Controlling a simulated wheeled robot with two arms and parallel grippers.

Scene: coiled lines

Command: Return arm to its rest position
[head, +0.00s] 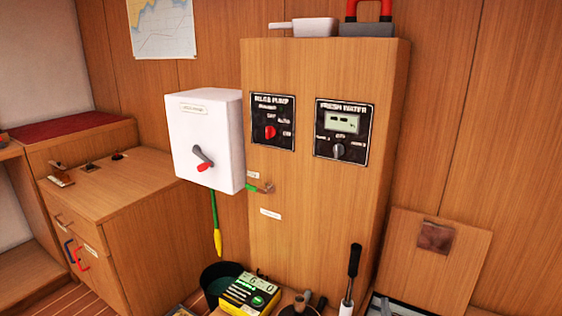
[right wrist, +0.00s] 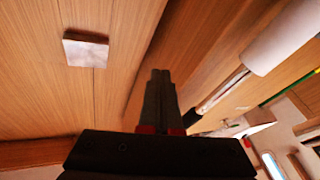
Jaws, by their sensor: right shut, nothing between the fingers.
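My right gripper (right wrist: 161,76) shows in the right wrist view. Its two dark fingers lie together with nothing between them, and red shows at their base. Wooden panelling lies beyond the fingers, and a square shiny plate (right wrist: 86,50) is to their left. I cannot make out the right gripper clearly in the head view. My left gripper is in neither view.
A wooden cabinet (head: 300,200) carries the bilge pump panel (head: 273,121) and fresh water panel (head: 339,131). A white switch box (head: 206,125) juts out at its left. A yellow-black device (head: 249,291) and a dark bucket (head: 216,276) stand below.

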